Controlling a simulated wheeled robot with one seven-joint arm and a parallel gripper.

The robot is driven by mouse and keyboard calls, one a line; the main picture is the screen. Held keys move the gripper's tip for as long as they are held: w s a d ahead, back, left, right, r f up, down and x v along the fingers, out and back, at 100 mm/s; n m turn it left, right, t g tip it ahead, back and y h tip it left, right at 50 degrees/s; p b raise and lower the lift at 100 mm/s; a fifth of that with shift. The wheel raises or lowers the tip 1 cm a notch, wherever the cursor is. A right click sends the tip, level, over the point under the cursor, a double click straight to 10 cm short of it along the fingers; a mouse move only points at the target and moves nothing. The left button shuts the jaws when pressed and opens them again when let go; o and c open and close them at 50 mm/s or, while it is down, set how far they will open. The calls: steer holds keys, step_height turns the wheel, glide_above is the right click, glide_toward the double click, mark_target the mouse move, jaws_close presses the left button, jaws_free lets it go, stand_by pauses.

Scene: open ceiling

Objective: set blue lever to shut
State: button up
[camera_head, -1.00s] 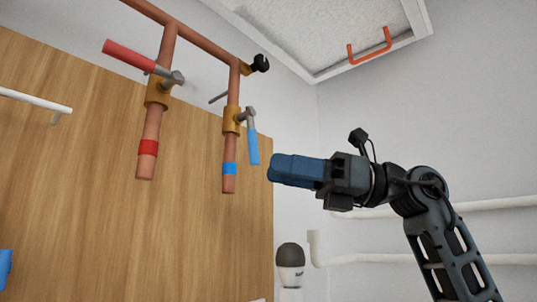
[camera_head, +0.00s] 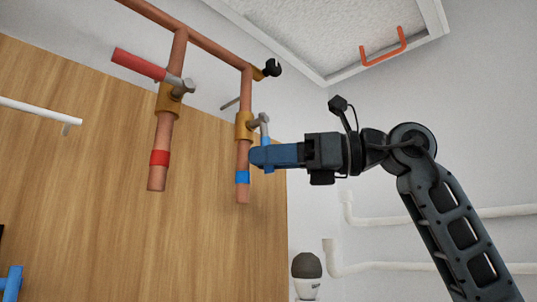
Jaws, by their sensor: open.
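The blue lever (camera_head: 265,138) is on the brass valve (camera_head: 244,126) of the right copper pipe, the pipe with a blue band (camera_head: 242,177). The lever hangs down, nearly in line with the pipe. My gripper (camera_head: 259,157) reaches in from the right, with its blue fingers level with the lever's lower part. The fingers hide most of the handle, and a bit of blue shows just below them. The jaws are open. I cannot tell whether they touch the lever or are around it.
A red lever (camera_head: 139,64) sticks out up-left from the valve on the left copper pipe (camera_head: 163,138). A wooden panel (camera_head: 100,220) is behind the pipes. A dark-topped white object (camera_head: 307,277) stands below right. White pipes (camera_head: 440,266) run along the right wall.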

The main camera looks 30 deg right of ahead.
steer(key=shift+w+a, duration=0.15)
steer(key=shift+a, duration=0.05)
jaws_close()
stand_by(0.3)
